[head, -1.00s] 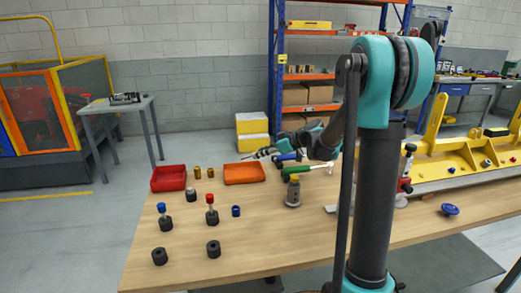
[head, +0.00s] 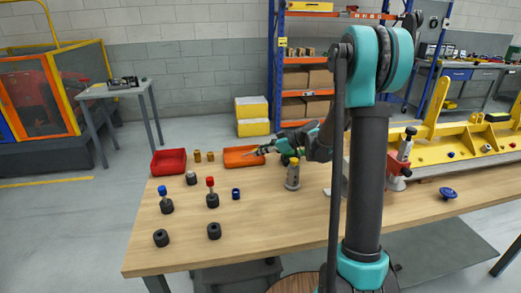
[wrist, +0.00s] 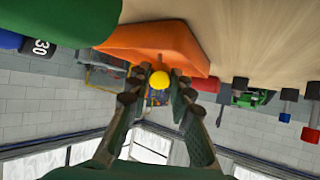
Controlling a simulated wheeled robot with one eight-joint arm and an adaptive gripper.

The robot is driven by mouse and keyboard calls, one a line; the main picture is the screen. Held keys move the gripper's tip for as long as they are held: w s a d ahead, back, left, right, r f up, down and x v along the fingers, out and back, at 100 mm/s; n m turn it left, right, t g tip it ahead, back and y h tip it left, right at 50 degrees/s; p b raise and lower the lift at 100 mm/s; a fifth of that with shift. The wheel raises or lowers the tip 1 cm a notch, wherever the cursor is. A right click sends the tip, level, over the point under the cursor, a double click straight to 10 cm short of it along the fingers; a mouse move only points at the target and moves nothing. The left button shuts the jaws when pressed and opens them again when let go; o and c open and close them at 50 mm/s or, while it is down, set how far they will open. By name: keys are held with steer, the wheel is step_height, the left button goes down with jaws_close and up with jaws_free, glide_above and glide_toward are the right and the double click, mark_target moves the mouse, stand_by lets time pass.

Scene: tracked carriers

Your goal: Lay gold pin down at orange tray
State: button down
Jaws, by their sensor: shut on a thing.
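My gripper (head: 260,151) is over the right part of the orange tray (head: 236,161) in the head view. In the wrist view my gripper (wrist: 160,88) is shut on the gold pin (wrist: 160,80), whose round yellow end shows between the fingertips. The orange tray (wrist: 160,38) is close beyond the fingertips there. The pin's lower part is hidden, and I cannot tell whether it touches the tray. In the head view the pin is too small to make out clearly.
A grey stand with a yellow top (head: 293,176) is to the right. Red and blue topped pins in dark bases (head: 212,199) stand nearer.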

steer(key=c, duration=1.3)
jaws_free()
step_height(320, 180, up, 10)
